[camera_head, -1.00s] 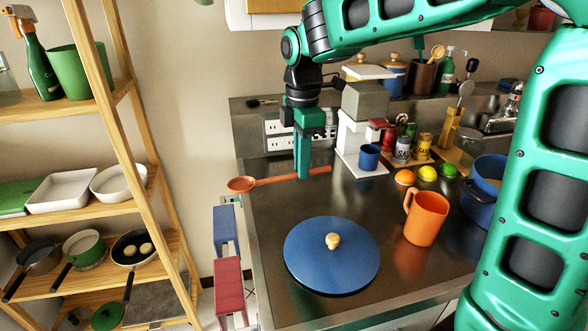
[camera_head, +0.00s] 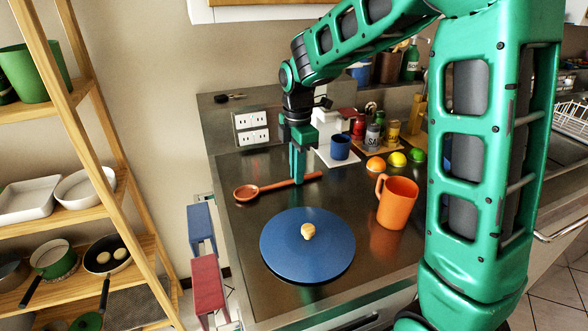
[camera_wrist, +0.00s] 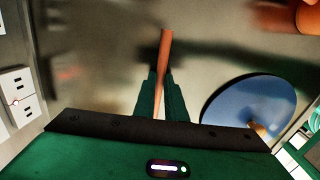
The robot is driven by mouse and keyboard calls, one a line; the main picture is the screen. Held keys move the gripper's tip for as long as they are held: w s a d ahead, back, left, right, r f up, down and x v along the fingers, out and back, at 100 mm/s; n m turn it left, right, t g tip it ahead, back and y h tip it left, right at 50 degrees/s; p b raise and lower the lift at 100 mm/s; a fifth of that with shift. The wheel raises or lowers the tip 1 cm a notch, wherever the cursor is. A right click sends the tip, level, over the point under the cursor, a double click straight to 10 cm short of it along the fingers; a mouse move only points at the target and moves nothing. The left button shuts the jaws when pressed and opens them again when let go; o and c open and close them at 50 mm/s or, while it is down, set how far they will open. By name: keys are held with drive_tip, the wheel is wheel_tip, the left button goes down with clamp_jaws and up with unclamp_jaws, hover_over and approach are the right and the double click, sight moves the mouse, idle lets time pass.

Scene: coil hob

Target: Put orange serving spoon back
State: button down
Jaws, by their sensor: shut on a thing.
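The orange serving spoon (camera_head: 262,188) lies nearly level at the back left of the steel counter, its bowl to the left and its handle to the right. My gripper (camera_head: 298,180) points down and is shut on the spoon's handle. In the wrist view the handle (camera_wrist: 165,50) runs between the two fingers (camera_wrist: 161,100), and the spoon's bowl is hidden. I cannot tell whether the spoon touches the counter or hangs just above it.
A blue round lid (camera_head: 285,262) with a wooden knob lies in front of the spoon. An orange jug (camera_head: 397,203) stands to the right. A blue mug (camera_head: 340,147), fruits and jars stand behind. A wooden shelf rack (camera_head: 110,160) is at the left. Wall sockets (camera_head: 251,129) are behind.

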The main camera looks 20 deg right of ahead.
drive_tip(key=c, duration=1.8)
unclamp_jaws()
drive_tip(key=shift+f, duration=0.25)
drive_tip(key=r, duration=1.1)
drive_tip(key=shift+s+a, duration=0.2)
drive_tip(key=shift+a, duration=0.1)
drive_tip(key=shift+s, duration=0.1)
